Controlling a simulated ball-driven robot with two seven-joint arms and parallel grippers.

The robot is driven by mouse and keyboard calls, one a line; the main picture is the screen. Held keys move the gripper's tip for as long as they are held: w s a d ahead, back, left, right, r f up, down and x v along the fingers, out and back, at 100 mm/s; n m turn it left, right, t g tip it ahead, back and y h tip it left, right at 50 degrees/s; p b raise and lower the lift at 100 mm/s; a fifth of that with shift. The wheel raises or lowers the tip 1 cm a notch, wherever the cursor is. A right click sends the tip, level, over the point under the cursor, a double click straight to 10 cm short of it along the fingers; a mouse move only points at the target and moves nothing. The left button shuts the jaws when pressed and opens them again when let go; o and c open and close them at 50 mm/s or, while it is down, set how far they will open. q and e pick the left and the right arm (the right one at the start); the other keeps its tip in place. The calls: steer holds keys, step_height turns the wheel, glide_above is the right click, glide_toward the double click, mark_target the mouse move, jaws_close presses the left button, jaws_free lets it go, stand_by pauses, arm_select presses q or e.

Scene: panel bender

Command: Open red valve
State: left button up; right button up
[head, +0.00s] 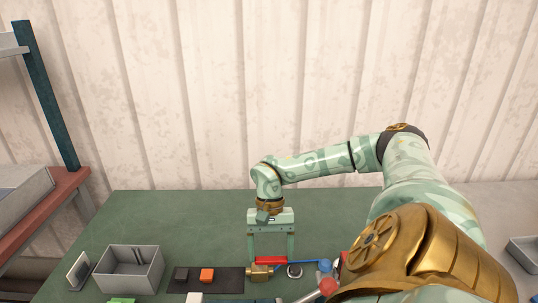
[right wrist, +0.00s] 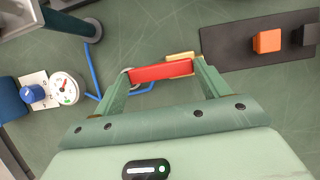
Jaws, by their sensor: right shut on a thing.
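The red valve handle (head: 271,260) is a short red bar on a brass valve body (head: 259,273) at the front of the green table. It also shows in the right wrist view as a red bar (right wrist: 162,71), slightly tilted. My right gripper (head: 270,256) reaches down onto it from above, with its two fingers at opposite ends of the bar. In the right wrist view my right gripper (right wrist: 163,74) is shut on the handle across its length. The brass valve is mostly hidden there. My left gripper is not in view.
A round gauge (right wrist: 65,88), a blue hose (right wrist: 93,70) and a blue knob (right wrist: 33,93) lie close by. A dark mat holds an orange block (head: 207,274) and a black block (head: 181,274). A grey bin (head: 130,285) stands left. The table behind is clear.

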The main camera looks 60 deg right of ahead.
steer(key=shift+w, duration=0.1)
steer(key=o, duration=1.4)
steer(key=p+v, duration=0.3)
steer(key=v, duration=1.3)
steer(key=shift+r, duration=0.2)
